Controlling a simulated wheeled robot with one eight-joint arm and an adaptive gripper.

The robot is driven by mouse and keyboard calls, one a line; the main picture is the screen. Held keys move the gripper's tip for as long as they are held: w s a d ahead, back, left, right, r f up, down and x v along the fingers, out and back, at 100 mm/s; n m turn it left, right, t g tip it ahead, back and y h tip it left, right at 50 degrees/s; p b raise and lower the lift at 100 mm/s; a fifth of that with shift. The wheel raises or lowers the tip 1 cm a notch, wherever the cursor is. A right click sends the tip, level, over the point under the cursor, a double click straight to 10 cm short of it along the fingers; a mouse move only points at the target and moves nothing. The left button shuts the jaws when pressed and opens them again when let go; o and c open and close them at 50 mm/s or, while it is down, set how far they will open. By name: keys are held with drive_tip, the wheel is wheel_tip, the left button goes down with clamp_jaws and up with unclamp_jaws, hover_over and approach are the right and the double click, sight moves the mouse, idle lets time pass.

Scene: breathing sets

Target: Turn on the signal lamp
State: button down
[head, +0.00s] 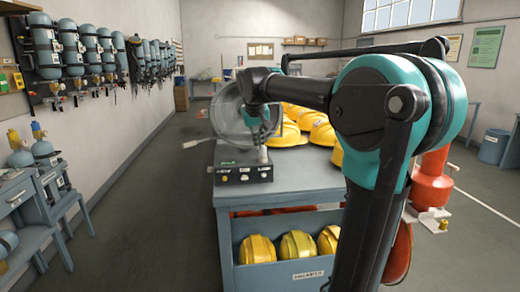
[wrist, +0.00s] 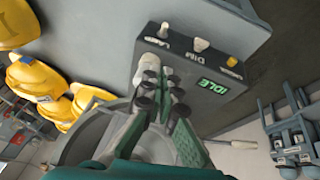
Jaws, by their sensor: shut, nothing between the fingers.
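A dark control box (head: 240,175) sits on the near left of the grey table. In the wrist view the box (wrist: 190,85) has a white switch (wrist: 163,30) by a label that seems to read LAMP, a pale knob (wrist: 201,44) by DIM and an orange switch (wrist: 232,61). Its green display (wrist: 212,87) reads IDLE. A pale cylindrical post (wrist: 149,66) stands at one end of the box; I cannot tell if it is lit. My gripper (wrist: 163,82) is shut and empty, over the box, with its fingertips close to the post. Contact is unclear.
Yellow helmets (head: 322,132) lie on the table beyond the box, and more fill the bin (head: 256,248) below. A pale-ended lever (head: 192,144) sticks out left. The left aisle is clear.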

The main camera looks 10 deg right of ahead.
hover_over(264, 175)
drive_tip(key=w+a, duration=0.1)
drive_tip(key=w, duration=0.1)
wheel_tip(264, 175, down, 8)
drive_tip(key=shift+r, duration=0.25)
drive_tip(key=shift+s+d+f, duration=0.2)
drive_tip(key=shift+s+f, duration=0.25)
drive_tip(key=shift+f, duration=0.4)
drive_tip(key=shift+s+d+f, duration=0.15)
drive_tip(key=shift+s+f, duration=0.3)
drive_tip(key=shift+f, duration=0.35)
drive_tip(key=shift+s+f+t, duration=0.25)
drive_tip(key=shift+s+t, duration=0.1)
drive_tip(key=shift+t, duration=0.45)
drive_tip(key=shift+s+f+t, duration=0.4)
drive_tip(key=shift+s+t, duration=0.05)
drive_tip(key=shift+t, duration=0.55)
drive_tip(key=t, duration=0.2)
drive_tip(key=s+f+t, duration=0.1)
drive_tip(key=shift+f+m+t, duration=0.25)
drive_tip(key=shift+m+t, duration=0.05)
drive_tip(key=shift+t, duration=0.1)
drive_tip(key=shift+f, duration=0.2)
drive_tip(key=shift+r, duration=0.15)
